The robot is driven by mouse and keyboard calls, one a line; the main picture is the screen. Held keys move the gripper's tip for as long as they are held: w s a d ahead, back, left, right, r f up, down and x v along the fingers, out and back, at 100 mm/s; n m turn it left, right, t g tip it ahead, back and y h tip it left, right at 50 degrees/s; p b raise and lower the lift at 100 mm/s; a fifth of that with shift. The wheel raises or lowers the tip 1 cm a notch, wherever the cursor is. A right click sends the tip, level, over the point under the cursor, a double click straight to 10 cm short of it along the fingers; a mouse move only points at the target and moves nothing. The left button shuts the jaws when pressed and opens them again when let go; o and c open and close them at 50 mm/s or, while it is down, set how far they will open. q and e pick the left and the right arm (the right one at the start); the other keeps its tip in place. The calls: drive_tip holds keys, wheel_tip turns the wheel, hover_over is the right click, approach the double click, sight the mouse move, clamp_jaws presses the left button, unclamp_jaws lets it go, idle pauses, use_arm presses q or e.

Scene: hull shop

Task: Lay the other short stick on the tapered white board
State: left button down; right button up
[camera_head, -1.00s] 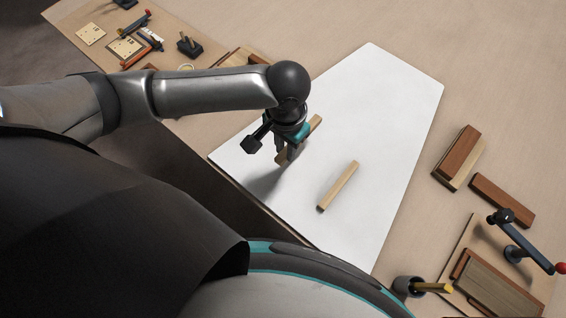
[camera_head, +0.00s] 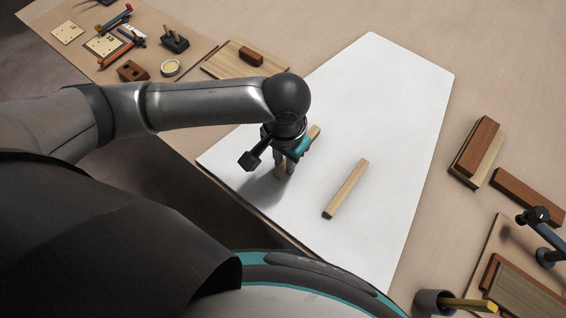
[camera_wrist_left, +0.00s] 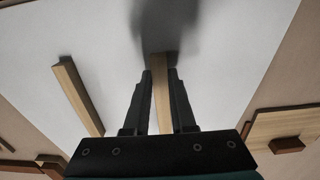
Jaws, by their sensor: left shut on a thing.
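The tapered white board (camera_head: 395,95) lies flat on the bench. One short wooden stick (camera_head: 346,188) lies on it, right of my left gripper; it also shows at the left of the left wrist view (camera_wrist_left: 78,95). My left gripper (camera_head: 285,170) is over the left part of the board, pointing down. It is shut on the other short stick (camera_head: 314,133), which also shows between the fingers in the left wrist view (camera_wrist_left: 162,95). The held stick is at or just above the board; I cannot tell if it touches. My right gripper is not in view.
Brown and pale wood blocks (camera_head: 476,148) lie right of the board. A clamp-like tool (camera_head: 540,235) and a dark cup (camera_head: 432,303) are at the lower right. Small tools, plates and a wooden board (camera_head: 232,62) lie at the upper left.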

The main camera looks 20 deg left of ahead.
use_arm(q)
drive_tip(key=shift+f, duration=0.5)
drive_tip(key=shift+r, duration=0.1)
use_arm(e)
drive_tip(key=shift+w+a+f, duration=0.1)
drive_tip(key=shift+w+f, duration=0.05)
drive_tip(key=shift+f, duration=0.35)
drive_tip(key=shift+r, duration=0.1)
use_arm(q)
drive_tip(key=c, duration=0.8)
unclamp_jaws()
drive_tip(key=shift+o, duration=0.2)
wheel_tip(320, 180, up, 12)
drive_tip(key=p, duration=0.4)
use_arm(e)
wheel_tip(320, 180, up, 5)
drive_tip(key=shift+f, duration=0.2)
